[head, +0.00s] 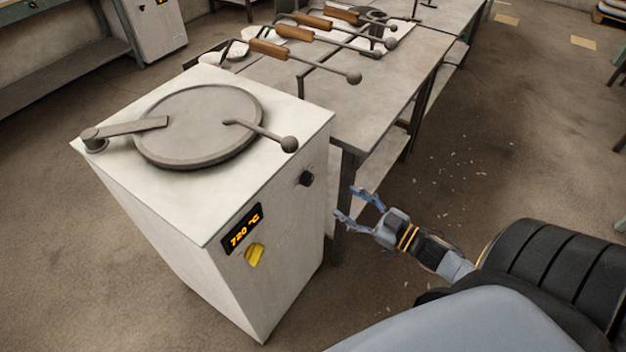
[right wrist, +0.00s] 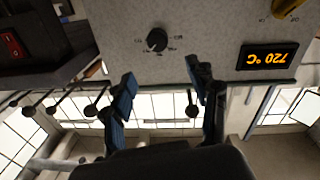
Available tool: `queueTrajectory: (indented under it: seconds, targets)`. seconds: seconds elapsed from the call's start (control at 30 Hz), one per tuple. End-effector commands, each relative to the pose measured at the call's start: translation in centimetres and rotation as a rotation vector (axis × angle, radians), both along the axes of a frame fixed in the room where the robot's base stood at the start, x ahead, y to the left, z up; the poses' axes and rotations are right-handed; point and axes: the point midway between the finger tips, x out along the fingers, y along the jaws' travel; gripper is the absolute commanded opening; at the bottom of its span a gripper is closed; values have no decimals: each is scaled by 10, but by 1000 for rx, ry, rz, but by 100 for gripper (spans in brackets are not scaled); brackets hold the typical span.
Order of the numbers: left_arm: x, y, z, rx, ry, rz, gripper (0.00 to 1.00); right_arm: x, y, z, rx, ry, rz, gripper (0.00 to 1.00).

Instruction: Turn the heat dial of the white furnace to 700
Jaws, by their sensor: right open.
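The white furnace (head: 285,265) stands at the left of the head view, with a round lid on top. Its front display (head: 242,229) reads 720 °C; the display shows upside down in the right wrist view (right wrist: 267,57). A black round dial (head: 306,178) with small markings around it is on the same panel, and also shows in the right wrist view (right wrist: 157,40). A yellow knob (head: 255,254) sits below the display. My right gripper (head: 350,202) is open and empty, its fingers pointing at the panel near the black dial, apart from it. My left gripper is out of view.
A metal table (head: 385,90) behind the furnace carries several wooden-handled ladles (head: 270,50).

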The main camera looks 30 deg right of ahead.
Motion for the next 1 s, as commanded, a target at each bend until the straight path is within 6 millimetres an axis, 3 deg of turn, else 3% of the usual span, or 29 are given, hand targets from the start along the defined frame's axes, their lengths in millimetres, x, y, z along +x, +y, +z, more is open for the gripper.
queueTrajectory:
  seconds: [0.3, 0.5, 0.7, 0.97, 1.0]
  targets:
    - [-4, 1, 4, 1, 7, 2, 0, 66, 21, 1, 0, -3, -3, 59]
    - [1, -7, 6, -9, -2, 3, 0, 93, 31, 0, 1, 1, -3, 59]
    - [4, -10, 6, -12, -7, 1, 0, 105, 36, 0, -1, 0, -1, 59]
    - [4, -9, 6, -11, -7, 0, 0, 105, 36, -1, -1, 1, -2, 59]
    - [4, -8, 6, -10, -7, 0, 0, 105, 36, -1, -1, 1, -2, 53]
